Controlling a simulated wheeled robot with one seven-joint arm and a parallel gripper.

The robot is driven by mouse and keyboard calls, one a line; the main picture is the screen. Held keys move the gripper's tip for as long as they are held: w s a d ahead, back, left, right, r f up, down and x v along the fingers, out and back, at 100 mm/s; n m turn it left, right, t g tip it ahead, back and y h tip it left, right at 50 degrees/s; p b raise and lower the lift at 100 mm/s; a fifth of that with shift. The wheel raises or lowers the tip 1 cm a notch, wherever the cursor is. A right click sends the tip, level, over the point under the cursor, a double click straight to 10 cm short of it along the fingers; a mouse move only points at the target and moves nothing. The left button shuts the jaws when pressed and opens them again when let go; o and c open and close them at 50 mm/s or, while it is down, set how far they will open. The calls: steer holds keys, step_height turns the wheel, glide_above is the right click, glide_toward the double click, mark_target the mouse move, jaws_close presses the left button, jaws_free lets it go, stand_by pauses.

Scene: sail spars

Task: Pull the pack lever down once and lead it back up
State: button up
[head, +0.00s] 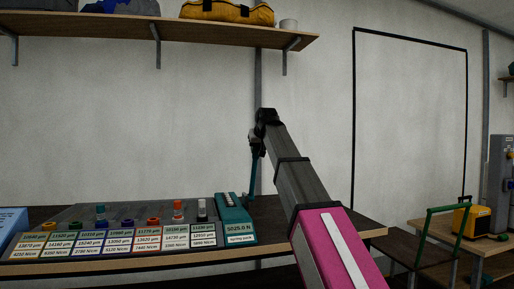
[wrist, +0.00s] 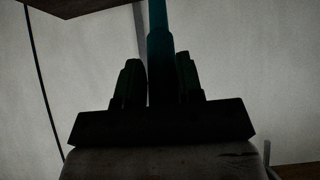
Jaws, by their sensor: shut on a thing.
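The teal spring pack (head: 233,222) stands at the right end of the row on the bench, its label reading about 5025.0 N. The teal pack lever (head: 253,175) rises nearly upright near its right side, tilted slightly right at the top. My gripper (head: 255,138) is at the lever's upper end and shut on it. In the wrist view the lever (wrist: 160,58) runs between the two dark fingers of my gripper (wrist: 159,85). The gripped part is dark and the lever's top end is hidden by my gripper in the head view.
A labelled rack (head: 130,238) with several coloured pegs lies left of the pack on the bench (head: 330,218). A shelf (head: 150,30) with bags hangs on the wall above. A side table (head: 440,238) with a yellow case (head: 466,220) and a green-handled cart stand at right.

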steer(key=shift+f, duration=0.1)
steer(key=shift+s+d+f, duration=0.35)
steer(key=shift+s+f, duration=0.5)
steer(key=shift+s, duration=0.35)
steer(key=shift+s+d+f, duration=0.3)
steer(key=shift+s+f, duration=0.5)
steer(key=shift+s, duration=0.35)
steer(key=shift+s+d+f, duration=0.35)
steer(key=shift+s+f, duration=0.5)
steer(key=shift+s, duration=0.35)
jaws_close()
steer(key=s+d+f, duration=0.1)
steer(key=s+f, duration=0.4)
steer(key=shift+s+d+f, duration=0.2)
steer(key=shift+s+d, duration=0.15)
steer(key=shift+s, duration=0.05)
steer(key=shift+o, duration=2.1)
jaws_free()
